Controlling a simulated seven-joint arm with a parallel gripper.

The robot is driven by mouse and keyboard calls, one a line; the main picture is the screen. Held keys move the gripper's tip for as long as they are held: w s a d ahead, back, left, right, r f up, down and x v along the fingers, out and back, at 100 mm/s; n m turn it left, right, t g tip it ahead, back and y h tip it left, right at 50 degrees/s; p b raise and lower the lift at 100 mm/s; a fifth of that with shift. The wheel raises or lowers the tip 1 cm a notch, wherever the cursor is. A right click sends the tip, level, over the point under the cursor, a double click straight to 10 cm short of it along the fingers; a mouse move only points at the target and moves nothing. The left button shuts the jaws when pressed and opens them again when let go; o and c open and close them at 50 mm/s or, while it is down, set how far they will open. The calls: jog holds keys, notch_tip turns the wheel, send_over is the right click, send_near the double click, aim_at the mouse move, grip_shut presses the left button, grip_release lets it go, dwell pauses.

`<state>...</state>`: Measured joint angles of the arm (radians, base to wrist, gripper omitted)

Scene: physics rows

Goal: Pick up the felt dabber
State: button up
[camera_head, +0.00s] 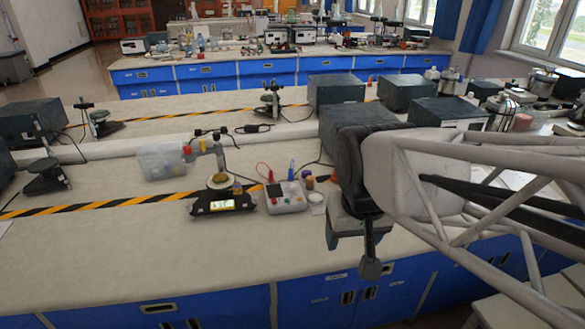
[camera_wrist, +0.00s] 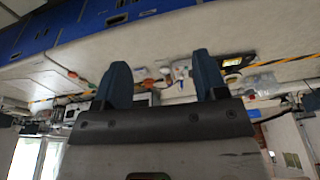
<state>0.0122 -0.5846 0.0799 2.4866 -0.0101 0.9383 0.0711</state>
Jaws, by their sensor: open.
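I cannot single out the felt dabber for certain. Small items stand together on the near bench: a blue upright piece (camera_head: 291,170), a small orange-brown piece (camera_head: 308,183) and a small round white-rimmed item (camera_head: 316,198). My gripper (camera_head: 370,268) hangs over the bench's front edge, right of these items and apart from them. In the wrist view my gripper (camera_wrist: 162,72) shows two blue-grey fingers spread apart with nothing held between them. The bench items beyond the fingers are small and blurred there.
A black scale (camera_head: 222,203) with a lit display and a grey box (camera_head: 285,198) stand close by. A clear bin (camera_head: 162,161) lies left; dark boxes (camera_head: 336,90) stand behind. Striped tape (camera_head: 95,207) crosses the bench. The bench's front left is clear.

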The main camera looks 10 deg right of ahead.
jog(key=w+d+r+m, duration=0.1)
jog(key=w+m, duration=0.3)
jog(key=w, duration=1.2)
jog(key=m+g, duration=0.3)
jog(key=m, duration=0.6)
send_over(311, 178)
jog(key=f, duration=2.4)
jog(key=shift+s+a, duration=0.15)
jog(key=shift+s, duration=0.05)
jog(key=shift+w+f+m, duration=0.3)
jog(key=shift+f, duration=0.05)
jog(key=shift+f, duration=1.25)
